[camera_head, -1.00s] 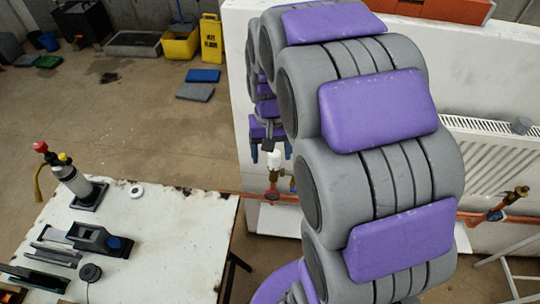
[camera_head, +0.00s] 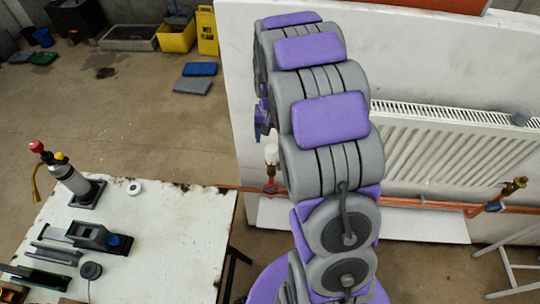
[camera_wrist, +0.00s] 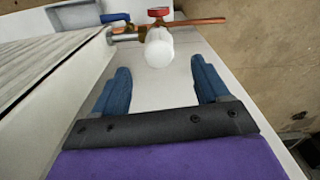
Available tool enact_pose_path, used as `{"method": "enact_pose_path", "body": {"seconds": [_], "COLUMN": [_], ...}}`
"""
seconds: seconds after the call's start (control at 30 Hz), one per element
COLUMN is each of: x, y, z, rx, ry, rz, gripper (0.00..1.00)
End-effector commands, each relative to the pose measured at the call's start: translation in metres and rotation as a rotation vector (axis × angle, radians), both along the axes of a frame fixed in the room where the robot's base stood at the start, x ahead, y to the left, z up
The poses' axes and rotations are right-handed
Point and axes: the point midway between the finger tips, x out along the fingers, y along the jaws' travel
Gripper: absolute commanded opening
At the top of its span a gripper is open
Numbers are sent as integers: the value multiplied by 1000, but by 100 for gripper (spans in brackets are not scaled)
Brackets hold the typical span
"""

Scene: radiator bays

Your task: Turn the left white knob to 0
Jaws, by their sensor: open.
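The left white knob (camera_head: 271,154) stands on a valve on the copper pipe, just left of my arm in the head view. In the wrist view the white knob (camera_wrist: 159,50) is ahead of my gripper, roughly midway between the fingers and beyond their tips. My gripper (camera_wrist: 160,82) is open, with its two blue fingers spread and nothing between them. It does not touch the knob. In the head view my gripper (camera_head: 262,130) is mostly hidden behind my arm. No marking on the knob can be read.
A white radiator (camera_head: 440,150) hangs on the white wall panel (camera_head: 305,40), right of the knob. A copper pipe (camera_head: 415,203) runs below it to another valve (camera_head: 512,188). A worn white table (camera_head: 170,230) with tools stands at the left. In the wrist view a red handle (camera_wrist: 159,12) sits behind the knob.

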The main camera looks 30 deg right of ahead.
Motion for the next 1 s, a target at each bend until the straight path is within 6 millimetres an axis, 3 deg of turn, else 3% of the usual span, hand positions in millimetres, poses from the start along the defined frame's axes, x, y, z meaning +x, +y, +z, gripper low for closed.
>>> {"method": "enact_pose_path", "body": {"seconds": [0.3,0.5,0.93,1.0], "x": [-2,-1,-1,-1], "y": [6,7,3,4], "z": [-64,-88,-97,-97], "rx": [-6,-8,-4,-4], "ry": [6,2,0,0], "rz": [0,0,0,0], "gripper": [74,74,74,70]}}
